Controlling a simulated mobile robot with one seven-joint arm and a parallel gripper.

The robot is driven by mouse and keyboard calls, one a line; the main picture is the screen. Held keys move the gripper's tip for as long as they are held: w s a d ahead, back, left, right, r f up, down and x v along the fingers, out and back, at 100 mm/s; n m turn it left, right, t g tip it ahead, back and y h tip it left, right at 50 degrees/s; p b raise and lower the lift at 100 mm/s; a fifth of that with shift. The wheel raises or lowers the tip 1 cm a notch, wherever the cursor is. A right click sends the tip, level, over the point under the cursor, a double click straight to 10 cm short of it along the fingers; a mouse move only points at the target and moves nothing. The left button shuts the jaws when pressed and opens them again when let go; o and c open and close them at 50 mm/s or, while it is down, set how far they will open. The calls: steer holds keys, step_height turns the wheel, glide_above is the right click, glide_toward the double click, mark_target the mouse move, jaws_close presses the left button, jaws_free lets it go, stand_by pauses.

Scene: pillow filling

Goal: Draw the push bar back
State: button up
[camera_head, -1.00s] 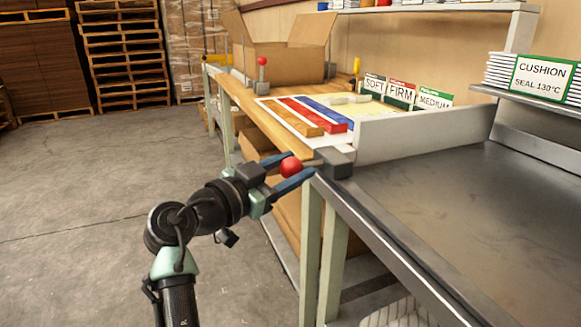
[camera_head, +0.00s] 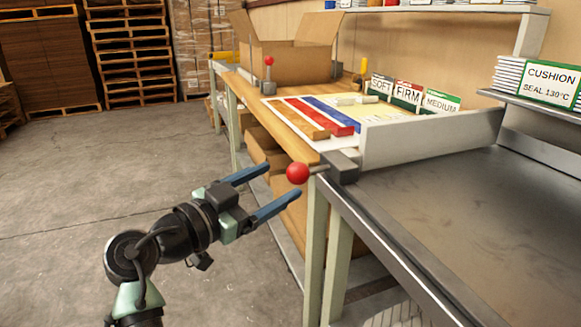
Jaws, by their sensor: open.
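The push bar (camera_head: 430,138) is a pale upright board across the near end of the wooden bench, beside the metal table. A dark block (camera_head: 341,167) at its left end carries a short rod with a red ball knob (camera_head: 298,173). My gripper (camera_head: 285,183) is open and empty, to the left of the knob. Its two blue fingers point toward the knob, with the knob just beyond the fingertips. I see no contact between them.
The metal table (camera_head: 450,215) fills the right side. On the wooden bench (camera_head: 240,83) are colored strips (camera_head: 325,117), SOFT, FIRM and MEDIUM signs (camera_head: 408,93), an open carton (camera_head: 290,60) and another red-knobbed lever (camera_head: 268,75). The floor at left is clear.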

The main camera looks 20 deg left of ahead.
steer(key=p+v, duration=0.1)
steer(key=v, duration=0.5)
steer(key=shift+s+a, duration=0.2)
steer(key=shift+s, duration=0.2)
steer(key=w+d+r+n+t+y+p, duration=0.2)
steer(key=d+r+n+t+y, duration=0.25)
steer(key=d+r, duration=0.85)
steer(key=s+d+r+n+t+y+p, duration=0.1)
steer(key=s+d+r+n+t+y, duration=0.2)
steer(key=s+r, duration=0.6)
steer(key=s+d+r+n+t, duration=0.1)
steer(key=s+d+r+t, duration=0.3)
steer(key=s+r, duration=0.5)
steer(key=w+r+p, duration=0.3)
steer(key=r+p, duration=3.4)
steer(key=r, duration=0.1)
steer(key=shift+a+r+y, duration=0.35)
steer(key=shift+a, duration=0.15)
